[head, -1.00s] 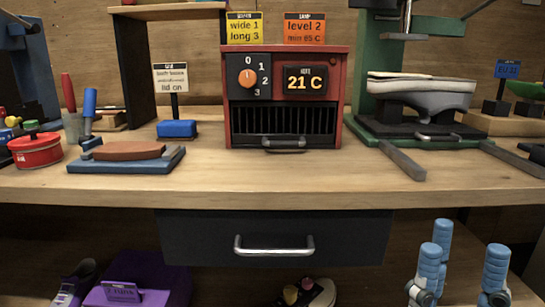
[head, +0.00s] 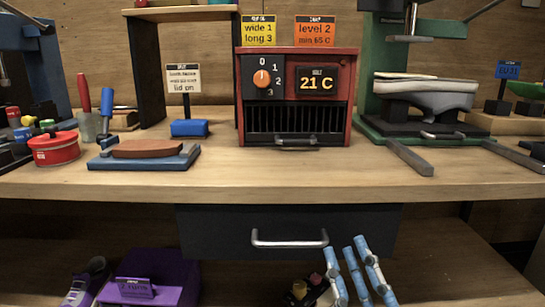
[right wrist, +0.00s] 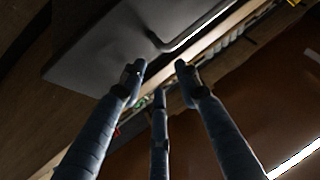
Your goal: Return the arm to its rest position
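My right gripper (head: 347,252) shows low in the head view, below the bench front and to the right of the drawer handle (head: 289,241). Its blue jointed fingers point up and stand apart with nothing between them. The right wrist view also shows the right gripper (right wrist: 160,76), with its fingers spread and empty. My left gripper is in neither view.
The wooden bench (head: 260,178) carries a red heater box (head: 296,63), a green press stand (head: 372,45) with a grey shoe form (head: 430,97), and a red tin (head: 54,150). A purple box (head: 165,270) and shoes lie on the lower shelf. Bare shelf shows at right (head: 450,255).

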